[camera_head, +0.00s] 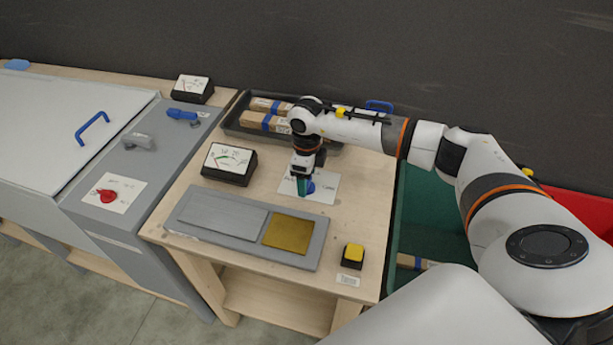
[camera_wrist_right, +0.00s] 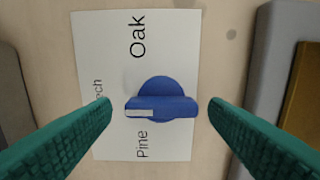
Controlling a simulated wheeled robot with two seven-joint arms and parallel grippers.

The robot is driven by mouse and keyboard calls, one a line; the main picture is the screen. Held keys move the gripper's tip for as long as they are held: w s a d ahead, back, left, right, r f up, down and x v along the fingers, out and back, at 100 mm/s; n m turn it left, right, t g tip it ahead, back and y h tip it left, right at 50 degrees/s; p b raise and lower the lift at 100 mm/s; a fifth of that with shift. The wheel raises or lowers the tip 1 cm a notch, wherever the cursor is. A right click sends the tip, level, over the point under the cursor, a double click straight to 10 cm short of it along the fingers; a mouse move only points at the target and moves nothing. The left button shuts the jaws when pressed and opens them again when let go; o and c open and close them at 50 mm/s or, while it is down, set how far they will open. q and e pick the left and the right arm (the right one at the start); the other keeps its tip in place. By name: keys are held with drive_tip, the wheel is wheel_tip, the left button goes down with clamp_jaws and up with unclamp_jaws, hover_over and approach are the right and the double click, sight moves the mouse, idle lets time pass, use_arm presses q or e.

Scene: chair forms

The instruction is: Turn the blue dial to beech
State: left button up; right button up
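The blue dial (camera_wrist_right: 165,90) sits on a white card (camera_wrist_right: 190,40) on the wooden table. The wrist view shows the words "Oak" and "Pine" on it, and a partly hidden word ending in "ech" at the left. The dial's grip bar lies across the picture, its white mark at the left end, between "ech" and "Pine". My right gripper (camera_wrist_right: 160,110) is open, its green fingers on either side of the bar with gaps visible. In the head view my right gripper (camera_head: 303,184) is over the card (camera_head: 324,188) and hides most of the dial (camera_head: 310,187). My left gripper is not in view.
A meter (camera_head: 229,163) stands left of the card, and a grey tray with plates (camera_head: 245,229) lies in front. A yellow button (camera_head: 353,254) is at the front right. A dark tray (camera_head: 235,117) of wooden blocks is behind. A red dial (camera_head: 107,196) is on the grey cabinet.

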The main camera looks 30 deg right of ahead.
drive_tip(key=shift+r, duration=0.45)
wheel_tip(320, 180, up, 11)
drive_tip(key=b, duration=0.3)
idle(0.4)
